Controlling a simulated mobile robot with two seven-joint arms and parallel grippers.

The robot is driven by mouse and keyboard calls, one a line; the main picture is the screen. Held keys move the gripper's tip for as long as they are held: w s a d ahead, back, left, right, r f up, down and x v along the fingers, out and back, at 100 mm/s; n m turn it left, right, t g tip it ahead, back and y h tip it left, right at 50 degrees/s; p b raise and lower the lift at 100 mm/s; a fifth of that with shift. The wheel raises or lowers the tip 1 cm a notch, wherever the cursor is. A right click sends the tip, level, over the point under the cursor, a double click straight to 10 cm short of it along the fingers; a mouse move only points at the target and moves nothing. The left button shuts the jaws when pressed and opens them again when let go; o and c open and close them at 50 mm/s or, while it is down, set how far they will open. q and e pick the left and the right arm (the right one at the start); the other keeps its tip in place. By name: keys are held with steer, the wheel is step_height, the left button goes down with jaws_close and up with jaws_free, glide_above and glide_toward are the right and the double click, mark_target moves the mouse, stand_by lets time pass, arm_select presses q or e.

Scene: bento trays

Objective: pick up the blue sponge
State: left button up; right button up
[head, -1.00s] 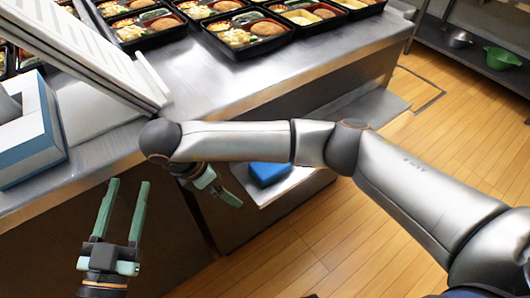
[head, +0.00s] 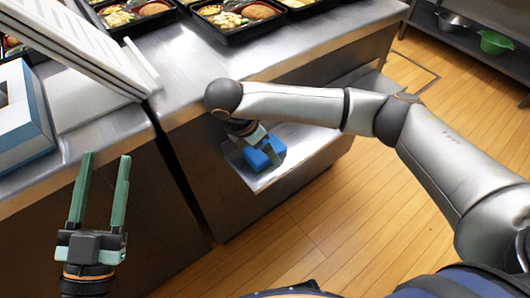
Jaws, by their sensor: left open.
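The blue sponge (head: 258,163) lies on a low metal shelf (head: 290,172) below the counter, in the middle of the head view. My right gripper (head: 267,147) is right at the sponge, with its fingers overlapping it in the picture. Part of the sponge is hidden by the fingers, and I cannot tell whether they touch or close on it. My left gripper (head: 106,158) is open and empty at the lower left, fingers pointing up, well apart from the sponge.
The steel counter (head: 200,95) above the shelf carries several black bento trays (head: 238,33). A slatted white rack (head: 75,45) and a blue-and-white box (head: 25,125) stand at the left. A green bowl (head: 496,43) sits on a far shelf. The wooden floor (head: 335,235) is clear.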

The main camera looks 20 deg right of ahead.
steer(key=shift+w+d+f, duration=0.15)
steer(key=shift+d+f, duration=0.1)
steer(key=shift+f, duration=0.35)
arm_select(q)
steer(key=shift+s+r+m+h, duration=0.2)
steer(key=shift+r+h, duration=0.05)
steer(key=shift+r, duration=0.15)
steer(key=shift+s+r+m+h, duration=0.15)
steer(key=shift+r+m+h, duration=0.1)
steer(key=shift+r, duration=0.1)
steer(key=shift+f, duration=0.25)
arm_select(e)
steer(key=shift+f, duration=0.2)
steer(key=shift+c, duration=0.2)
steer(key=c, duration=1.2)
